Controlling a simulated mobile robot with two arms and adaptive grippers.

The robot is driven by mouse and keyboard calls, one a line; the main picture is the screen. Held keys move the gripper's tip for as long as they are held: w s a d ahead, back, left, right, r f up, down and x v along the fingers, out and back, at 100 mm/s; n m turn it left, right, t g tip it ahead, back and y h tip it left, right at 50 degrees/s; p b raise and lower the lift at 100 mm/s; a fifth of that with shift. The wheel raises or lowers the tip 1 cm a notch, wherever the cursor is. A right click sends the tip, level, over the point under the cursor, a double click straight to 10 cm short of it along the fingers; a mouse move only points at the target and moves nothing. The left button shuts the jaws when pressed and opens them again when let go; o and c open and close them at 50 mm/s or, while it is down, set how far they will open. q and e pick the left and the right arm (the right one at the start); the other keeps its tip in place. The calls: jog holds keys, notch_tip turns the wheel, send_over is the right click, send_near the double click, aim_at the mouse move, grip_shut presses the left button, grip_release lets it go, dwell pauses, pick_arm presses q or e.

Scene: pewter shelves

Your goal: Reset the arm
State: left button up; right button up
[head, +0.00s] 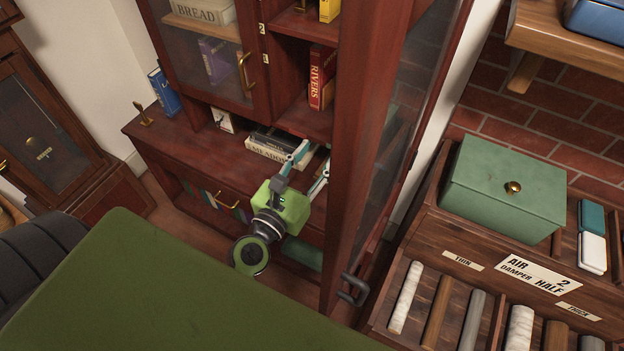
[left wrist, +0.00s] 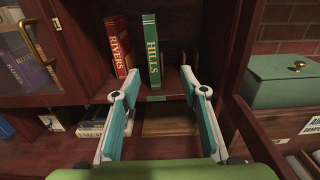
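My left gripper (head: 314,160) reaches toward the lower shelf of the dark red cabinet (head: 165,142), beside its open glass door (head: 398,125). In the left wrist view the two teal-lined fingers (left wrist: 158,75) stand wide apart with nothing between them. Beyond them, a red RIVERS book (left wrist: 118,45) and a green HILLS book (left wrist: 151,50) stand upright on a shelf, apart from the fingers. The RIVERS book also shows in the head view (head: 321,78); the open door's frame appears to hide the HILLS book there. My right gripper is in neither view.
The open door's edge stands close to the right of my left gripper. A MEADOW book (head: 268,151) lies on the lower ledge. A green box (head: 503,188) sits on the wooden rack at right. A flat green surface (head: 150,290) fills the lower left.

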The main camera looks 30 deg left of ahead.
pick_arm(q)
jog(key=shift+s+d+f+b, duration=0.15)
jog(key=shift+s+f+b, duration=0.1)
jog(key=shift+s, duration=0.25)
jog(key=shift+s+d+f+b, duration=0.1)
jog(key=shift+s+f+b, duration=0.1)
jog(key=shift+s, duration=0.35)
jog(key=shift+s+d+f+b, duration=0.15)
jog(key=shift+s+b, duration=0.1)
jog(key=shift+s, duration=0.25)
